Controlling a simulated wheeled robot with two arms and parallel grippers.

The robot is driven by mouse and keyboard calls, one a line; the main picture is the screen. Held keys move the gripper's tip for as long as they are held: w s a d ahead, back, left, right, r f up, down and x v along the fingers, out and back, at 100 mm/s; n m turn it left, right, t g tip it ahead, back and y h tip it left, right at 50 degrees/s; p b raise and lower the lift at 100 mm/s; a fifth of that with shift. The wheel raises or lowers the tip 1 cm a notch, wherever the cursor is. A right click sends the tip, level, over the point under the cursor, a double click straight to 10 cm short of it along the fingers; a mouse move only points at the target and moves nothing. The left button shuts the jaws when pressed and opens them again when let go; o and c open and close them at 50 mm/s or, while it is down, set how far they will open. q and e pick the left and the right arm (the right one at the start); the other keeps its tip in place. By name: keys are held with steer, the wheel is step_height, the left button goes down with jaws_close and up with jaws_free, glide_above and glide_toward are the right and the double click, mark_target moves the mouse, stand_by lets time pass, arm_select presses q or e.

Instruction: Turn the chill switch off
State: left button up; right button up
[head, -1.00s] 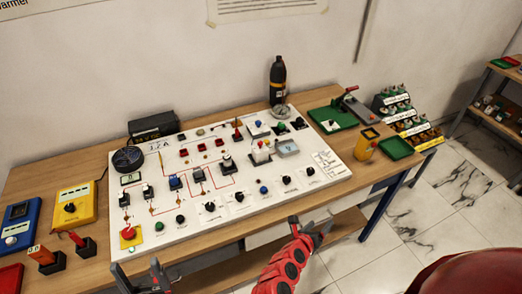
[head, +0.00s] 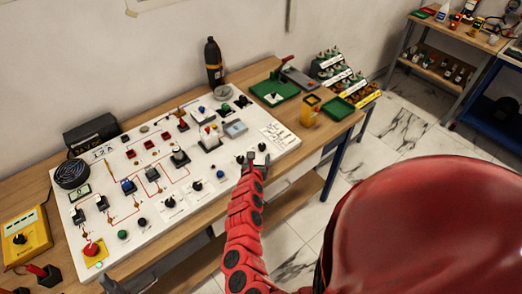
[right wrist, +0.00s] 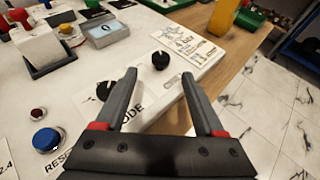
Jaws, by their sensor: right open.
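The white control panel (head: 150,222) lies on the wooden bench and carries several black rotary knobs. No label reading "chill" is legible, so I cannot tell which one is the chill switch. My right gripper (head: 250,158) is open and empty above the panel's front right edge. In the right wrist view its fingertips (right wrist: 158,78) point toward a black knob (right wrist: 160,60) just beyond them; that knob also shows in the head view (head: 262,147). A second black knob (right wrist: 104,91), beside partly hidden "MODE" lettering, is partly covered by the left finger. My left gripper (head: 108,286) is barely in view at the bottom left.
A blue button (right wrist: 46,140) and a grey box (right wrist: 103,33) sit left of the fingers. A black bottle (head: 214,62) stands behind. Open floor lies to the right.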

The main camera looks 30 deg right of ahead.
mark_target(262, 147)
steer(key=b+x, duration=0.1)
steer(key=x, duration=0.6)
steer(key=shift+d+f, duration=0.1)
steer(key=shift+f, duration=0.05)
steer(key=shift+c, duration=0.2)
jaws_close()
